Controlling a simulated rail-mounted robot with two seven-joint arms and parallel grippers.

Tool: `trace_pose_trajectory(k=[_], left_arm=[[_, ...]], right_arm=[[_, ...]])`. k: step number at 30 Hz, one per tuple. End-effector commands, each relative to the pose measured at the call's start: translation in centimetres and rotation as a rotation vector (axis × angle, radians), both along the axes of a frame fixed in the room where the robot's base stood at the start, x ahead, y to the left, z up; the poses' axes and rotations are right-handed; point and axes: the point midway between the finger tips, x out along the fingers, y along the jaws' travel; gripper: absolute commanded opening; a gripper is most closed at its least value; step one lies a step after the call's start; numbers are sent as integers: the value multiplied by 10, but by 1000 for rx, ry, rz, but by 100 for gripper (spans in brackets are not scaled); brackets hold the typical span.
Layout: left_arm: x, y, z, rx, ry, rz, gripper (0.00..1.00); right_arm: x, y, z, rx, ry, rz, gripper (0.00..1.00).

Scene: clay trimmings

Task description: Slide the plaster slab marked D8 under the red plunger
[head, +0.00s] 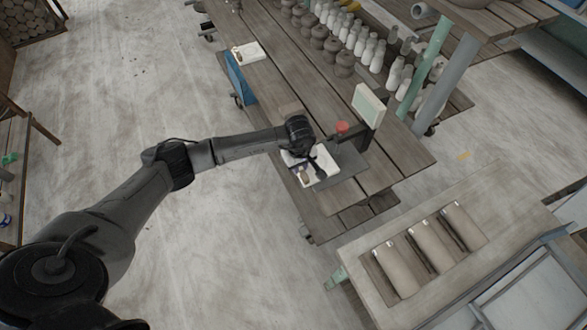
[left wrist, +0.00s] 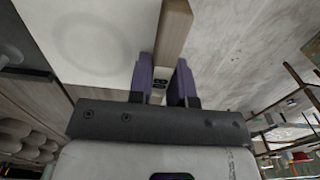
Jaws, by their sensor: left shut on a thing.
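A white plaster slab (head: 325,158) with a wooden grip strip lies by the near edge of the plank table, below my left gripper (head: 307,170). In the left wrist view the slab (left wrist: 85,40) shows a faint round mark, and the wooden strip (left wrist: 174,35) runs between my purple-grey fingers (left wrist: 166,82). My left gripper is shut on this strip. I cannot read any marking on the slab. The red plunger (head: 342,127) is on a dark stand behind and right of the slab. The slab appears short of the plunger. My right gripper is not in view.
A dark grey plate (head: 346,172) lies beside the slab, and a pale panel (head: 368,105) stands by the plunger. Another white slab (head: 250,50) lies at the table's far left. Several bottles and pots (head: 345,62) stand at the back. A bench (head: 470,190) holds long clay pieces.

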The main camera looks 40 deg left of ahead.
Motion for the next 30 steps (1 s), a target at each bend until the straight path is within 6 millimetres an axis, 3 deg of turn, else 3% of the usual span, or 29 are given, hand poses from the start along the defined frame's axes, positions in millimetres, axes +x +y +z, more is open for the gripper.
trace_pose_trajectory(k=[30], left_arm=[[56,-23,-3,1,-1,1,0]], right_arm=[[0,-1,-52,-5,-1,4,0]])
